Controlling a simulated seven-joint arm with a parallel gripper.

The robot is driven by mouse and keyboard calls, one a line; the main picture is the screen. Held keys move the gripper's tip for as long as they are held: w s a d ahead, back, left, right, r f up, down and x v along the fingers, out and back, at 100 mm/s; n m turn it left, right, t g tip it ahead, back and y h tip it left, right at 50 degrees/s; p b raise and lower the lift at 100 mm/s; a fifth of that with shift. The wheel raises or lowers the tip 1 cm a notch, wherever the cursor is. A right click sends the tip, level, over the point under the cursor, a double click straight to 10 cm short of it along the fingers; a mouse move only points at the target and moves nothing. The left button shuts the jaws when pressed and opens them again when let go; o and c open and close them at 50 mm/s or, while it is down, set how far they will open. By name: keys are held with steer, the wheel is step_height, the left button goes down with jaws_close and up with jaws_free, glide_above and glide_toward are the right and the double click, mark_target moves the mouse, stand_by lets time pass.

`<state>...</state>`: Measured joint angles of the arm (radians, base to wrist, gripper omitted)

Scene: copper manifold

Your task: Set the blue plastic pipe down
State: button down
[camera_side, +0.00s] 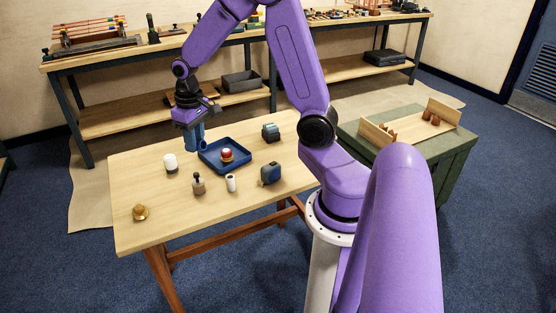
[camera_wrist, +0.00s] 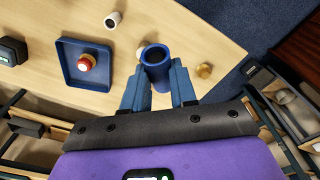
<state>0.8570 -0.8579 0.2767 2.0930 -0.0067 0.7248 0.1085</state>
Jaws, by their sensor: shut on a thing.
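The blue plastic pipe (camera_wrist: 157,73) is between the two blue fingers of my gripper (camera_wrist: 157,82) in the wrist view. Its open end with a dark bore faces the camera. In the side view the pipe (camera_side: 198,138) hangs below my gripper (camera_side: 191,121), near the far left edge of the wooden table (camera_side: 130,180). My gripper is shut on it. It is just left of the blue tray (camera_side: 213,168). I cannot tell whether the pipe's lower end touches the table.
A red and yellow item (camera_side: 227,155) sits in the tray. Around it stand white cylinders (camera_side: 170,163) (camera_side: 231,183), a black-topped bottle (camera_side: 198,185), a dark blue device (camera_side: 270,173) and a teal item (camera_side: 270,132). A brass piece (camera_side: 140,213) lies front left. The front table is mostly clear.

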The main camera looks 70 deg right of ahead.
steer(key=s+d+f+n+g+h, duration=0.5)
steer(key=s+d, duration=0.4)
steer(key=s, duration=0.1)
steer(key=s+d+f+n+g+h, duration=0.4)
steer(key=s+d+n+g, duration=0.1)
steer(key=s+d, duration=0.5)
steer(key=shift+h, duration=0.3)
steer(key=w+d+f, duration=0.2)
steer(key=d, duration=0.1)
steer(key=w+d+f, duration=0.5)
steer(key=d+f, duration=0.1)
steer(key=d, duration=0.1)
steer(key=shift+w+f, duration=0.15)
steer(key=shift+f, duration=0.1)
steer(key=shift+w+d+f, duration=0.3)
steer(key=shift+d+f, duration=0.1)
steer(key=shift+f, duration=0.2)
steer(key=shift+w+d+f, duration=0.1)
steer(key=shift+d+f, duration=0.05)
steer(key=shift+f, duration=1.55)
steer(key=shift+f, duration=0.15)
